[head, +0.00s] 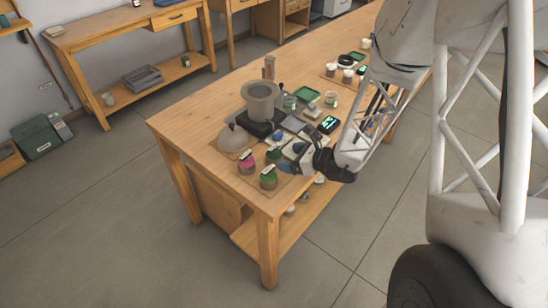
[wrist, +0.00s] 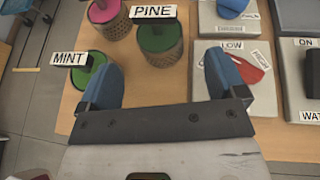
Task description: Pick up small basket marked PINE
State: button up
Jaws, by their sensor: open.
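The basket marked PINE (wrist: 160,45) is a small woven basket with a green top and a white label, upright on the table. In the head view it (head: 273,155) stands behind the nearest basket. My gripper (wrist: 164,82) is open and empty, its two blue fingers spread. PINE lies just ahead of the gap between them, nearer the middle than either finger, and appears untouched. In the head view my gripper (head: 288,161) is low over the table, just right of the baskets. The basket marked MINT (wrist: 92,78), also green, is beside the left finger, which partly hides it.
A pink-topped basket (wrist: 108,20) stands beyond MINT. A grey box with a red knob marked LOW and HIGH (wrist: 233,68) is by the right finger. A grey dome lid (head: 233,139) and a pot (head: 261,98) stand behind the baskets. The table edge is close to MINT.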

aim_at(275, 155)
jog(key=shift+x, duration=0.9)
jog(key=shift+a, duration=0.1)
jog(key=shift+x, duration=2.55)
jog(key=c, duration=1.1)
jog(key=shift+o, duration=0.2)
jog(key=shift+r, duration=0.15)
jog(key=shift+r, duration=4.9)
